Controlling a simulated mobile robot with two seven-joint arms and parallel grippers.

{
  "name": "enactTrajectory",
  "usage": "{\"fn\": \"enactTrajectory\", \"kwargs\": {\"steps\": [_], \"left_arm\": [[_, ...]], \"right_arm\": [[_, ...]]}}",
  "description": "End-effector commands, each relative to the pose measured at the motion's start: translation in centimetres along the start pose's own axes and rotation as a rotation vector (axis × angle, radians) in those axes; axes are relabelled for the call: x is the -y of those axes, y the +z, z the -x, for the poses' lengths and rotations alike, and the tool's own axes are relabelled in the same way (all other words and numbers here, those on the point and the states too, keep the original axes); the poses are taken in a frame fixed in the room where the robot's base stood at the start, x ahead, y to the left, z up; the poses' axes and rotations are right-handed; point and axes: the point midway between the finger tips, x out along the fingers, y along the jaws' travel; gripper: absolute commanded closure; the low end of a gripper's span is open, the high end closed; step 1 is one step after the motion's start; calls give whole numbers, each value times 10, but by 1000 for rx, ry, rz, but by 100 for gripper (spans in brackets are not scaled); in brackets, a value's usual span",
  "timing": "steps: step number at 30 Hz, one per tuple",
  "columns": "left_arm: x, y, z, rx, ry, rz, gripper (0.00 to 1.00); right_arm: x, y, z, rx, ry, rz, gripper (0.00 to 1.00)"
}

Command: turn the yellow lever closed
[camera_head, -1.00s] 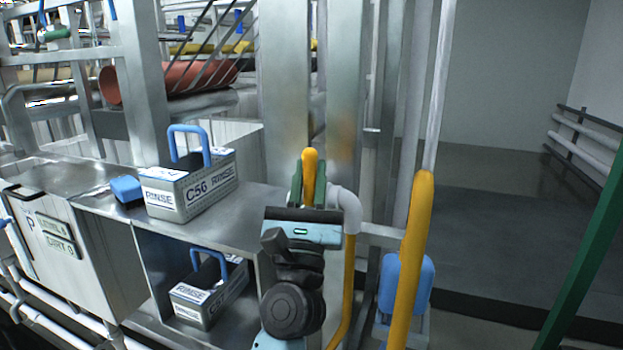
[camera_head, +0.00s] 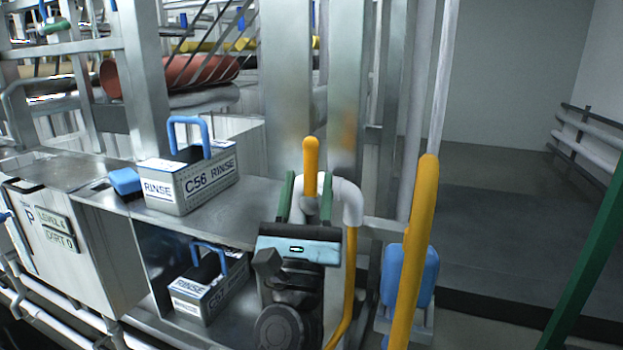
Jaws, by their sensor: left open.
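The yellow lever (camera_head: 311,157) stands upright near the middle of the view, above a grey stem beside a white pipe elbow (camera_head: 347,197). My left gripper (camera_head: 308,184) comes up from below with its green fingers spread. One finger is on each side of the lever's lower part and stem, with visible gaps, and the jaws look open and empty. The gripper's blue and black body hides what lies under the stem. My right gripper is not in view.
A grey C56 RINSE bin (camera_head: 190,182) with a blue handle stands on the metal counter at left. A similar bin (camera_head: 205,290) sits on the shelf below. A thick yellow bar (camera_head: 416,250) rises close on the right, before a blue part (camera_head: 428,278). Open floor lies beyond.

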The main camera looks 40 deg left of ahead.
Motion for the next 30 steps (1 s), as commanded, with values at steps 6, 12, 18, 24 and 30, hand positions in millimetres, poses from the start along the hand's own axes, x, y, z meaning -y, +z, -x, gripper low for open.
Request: {"fn": "enactTrajectory", "kwargs": {"steps": [6, 12, 18, 24, 30], "left_arm": [[0, -3, 33, -2, -2, -1, 59], [0, 0, 41, 0, 1, 0, 59], [0, 0, 41, 1, 1, 1, 59], [0, 0, 41, 1, 1, 1, 59], [2, -5, 46, -9, -17, -38, 59]], "right_arm": [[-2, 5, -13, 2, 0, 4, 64], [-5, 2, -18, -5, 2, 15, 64], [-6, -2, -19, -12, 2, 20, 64], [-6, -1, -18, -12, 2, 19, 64], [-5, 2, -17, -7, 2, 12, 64]]}}
